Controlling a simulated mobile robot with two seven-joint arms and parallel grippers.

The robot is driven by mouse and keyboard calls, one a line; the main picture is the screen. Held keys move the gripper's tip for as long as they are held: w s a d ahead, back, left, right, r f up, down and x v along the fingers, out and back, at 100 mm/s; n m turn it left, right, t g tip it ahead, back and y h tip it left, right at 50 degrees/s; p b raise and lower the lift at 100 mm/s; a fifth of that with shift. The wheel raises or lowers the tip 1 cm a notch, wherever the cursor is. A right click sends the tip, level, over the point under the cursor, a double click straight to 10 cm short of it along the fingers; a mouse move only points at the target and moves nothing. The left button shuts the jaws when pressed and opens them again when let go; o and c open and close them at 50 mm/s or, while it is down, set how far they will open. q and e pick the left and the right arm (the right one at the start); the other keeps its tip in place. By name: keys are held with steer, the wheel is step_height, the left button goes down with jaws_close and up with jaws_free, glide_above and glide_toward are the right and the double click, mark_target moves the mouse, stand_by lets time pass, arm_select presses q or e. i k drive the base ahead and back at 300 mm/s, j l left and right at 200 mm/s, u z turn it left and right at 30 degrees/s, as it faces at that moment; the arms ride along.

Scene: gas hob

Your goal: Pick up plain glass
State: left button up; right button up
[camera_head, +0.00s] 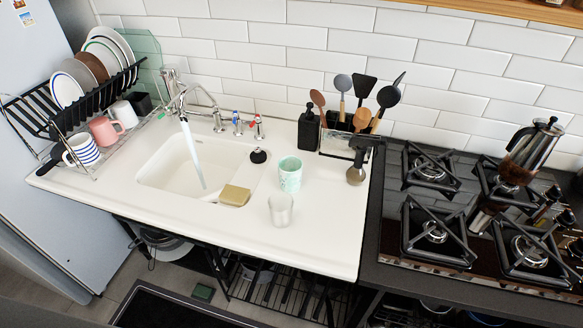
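A plain clear glass (281,210) stands upright on the white sink counter near its front edge, right of the basin. A mint-green patterned cup (290,173) stands just behind it and a little to the right. The two look close together; I cannot tell whether they touch. Neither of my grippers shows in the head view.
A yellow sponge (235,195) lies at the basin's (160,179) front right edge, left of the glass. Water runs from the tap (181,105). Utensil holder (340,143) and black bottle (308,130) stand behind. The gas hob (435,232) is right. Counter right of the glass is clear.

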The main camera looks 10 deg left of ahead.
mark_target(281, 204)
steer(key=k+l+z, duration=0.15)
steer(key=l, duration=0.2)
steer(key=k+l+z, duration=0.2)
steer(key=l, duration=0.15)
steer(key=k+l+z, duration=0.15)
steer(key=l, duration=0.2)
steer(key=l+z, duration=0.2)
steer(key=l, duration=0.15)
steer(key=k, duration=0.05)
